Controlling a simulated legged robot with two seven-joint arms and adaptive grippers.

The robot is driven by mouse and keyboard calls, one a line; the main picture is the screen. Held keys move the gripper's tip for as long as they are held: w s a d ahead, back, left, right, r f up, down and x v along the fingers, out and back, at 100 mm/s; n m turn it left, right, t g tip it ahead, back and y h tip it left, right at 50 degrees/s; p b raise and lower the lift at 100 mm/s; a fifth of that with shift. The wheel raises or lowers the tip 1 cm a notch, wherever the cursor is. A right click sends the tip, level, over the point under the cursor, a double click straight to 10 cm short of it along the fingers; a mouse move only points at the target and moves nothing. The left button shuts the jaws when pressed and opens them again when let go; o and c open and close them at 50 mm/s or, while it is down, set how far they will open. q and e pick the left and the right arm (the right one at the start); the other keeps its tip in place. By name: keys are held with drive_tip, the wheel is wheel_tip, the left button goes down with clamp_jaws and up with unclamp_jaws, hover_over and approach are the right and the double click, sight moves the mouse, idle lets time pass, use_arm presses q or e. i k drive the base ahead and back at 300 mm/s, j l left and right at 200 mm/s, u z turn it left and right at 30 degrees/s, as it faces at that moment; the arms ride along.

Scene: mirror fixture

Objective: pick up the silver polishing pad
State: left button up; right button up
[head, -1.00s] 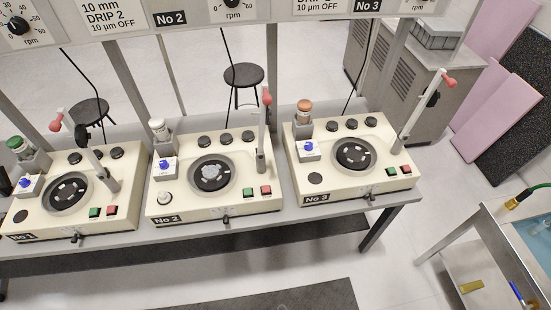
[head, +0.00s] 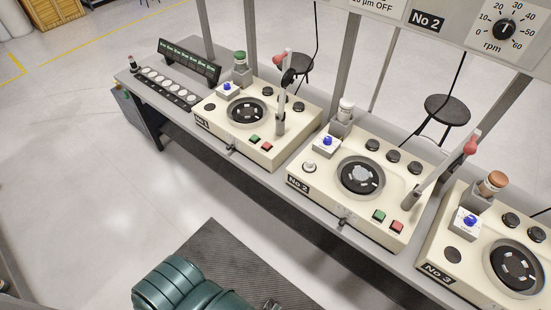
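I cannot say for certain which piece is the silver polishing pad. A small silver round piece (head: 308,167) sits at the left front of the No 2 machine (head: 330,203). A light grey, lobed piece (head: 361,177) lies in the middle of that machine's black turntable. A row of pale silvery discs (head: 168,85) lies in a black rack at the left end of the bench. Neither of my grippers can be made out in the head view.
The No 1 machine (head: 262,146) and No 3 machine (head: 480,278) stand on the same grey bench (head: 240,162). Upright posts rise behind them.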

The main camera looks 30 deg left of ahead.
sight(309, 166)
drive_tip(key=u, duration=0.75)
